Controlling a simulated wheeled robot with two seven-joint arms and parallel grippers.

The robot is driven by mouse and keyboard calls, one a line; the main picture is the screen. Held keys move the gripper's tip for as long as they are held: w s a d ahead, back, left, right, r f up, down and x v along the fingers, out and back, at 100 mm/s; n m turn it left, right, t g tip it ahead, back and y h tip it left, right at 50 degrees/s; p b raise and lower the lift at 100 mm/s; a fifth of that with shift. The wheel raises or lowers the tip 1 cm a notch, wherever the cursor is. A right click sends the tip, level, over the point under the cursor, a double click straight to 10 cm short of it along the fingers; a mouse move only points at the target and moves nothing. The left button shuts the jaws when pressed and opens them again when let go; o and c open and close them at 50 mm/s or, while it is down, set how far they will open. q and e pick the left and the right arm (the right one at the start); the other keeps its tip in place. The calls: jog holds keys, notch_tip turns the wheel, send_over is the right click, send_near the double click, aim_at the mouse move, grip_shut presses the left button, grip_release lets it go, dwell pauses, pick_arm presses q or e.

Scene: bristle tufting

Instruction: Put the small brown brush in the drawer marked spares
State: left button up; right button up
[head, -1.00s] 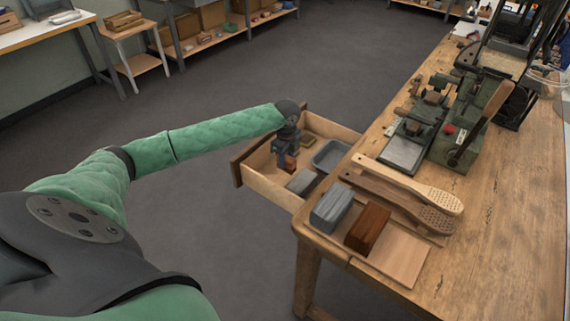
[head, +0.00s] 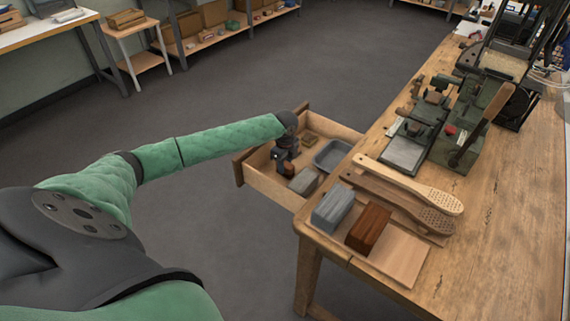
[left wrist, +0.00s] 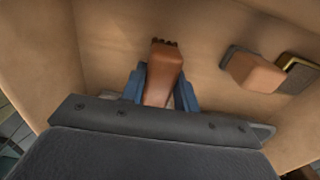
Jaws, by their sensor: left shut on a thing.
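The small brown brush (left wrist: 163,72) is between the blue fingers of my left gripper (left wrist: 162,92) in the left wrist view, with dark bristles at its far end. In the head view my left gripper (head: 285,163) is down inside the open wooden drawer (head: 268,186), shut on the brush (head: 288,169). I cannot tell whether the brush touches the drawer floor. No marking on the drawer can be read. My right gripper is not in view.
The drawer also holds a grey tray (head: 332,153), a grey block (head: 304,181) and a small brown piece (head: 309,140). Beside it, a grey block (head: 332,207) and a red-brown block (head: 368,228) stand on the bench (head: 480,240) near long wooden brush bodies (head: 410,182).

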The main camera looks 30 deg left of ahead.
pick_arm(q)
jog(key=o, duration=1)
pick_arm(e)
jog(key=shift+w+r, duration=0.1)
pick_arm(q)
notch_tip(320, 180, up, 12)
jog(key=shift+r+b, duration=0.1)
jog(key=shift+b, duration=0.5)
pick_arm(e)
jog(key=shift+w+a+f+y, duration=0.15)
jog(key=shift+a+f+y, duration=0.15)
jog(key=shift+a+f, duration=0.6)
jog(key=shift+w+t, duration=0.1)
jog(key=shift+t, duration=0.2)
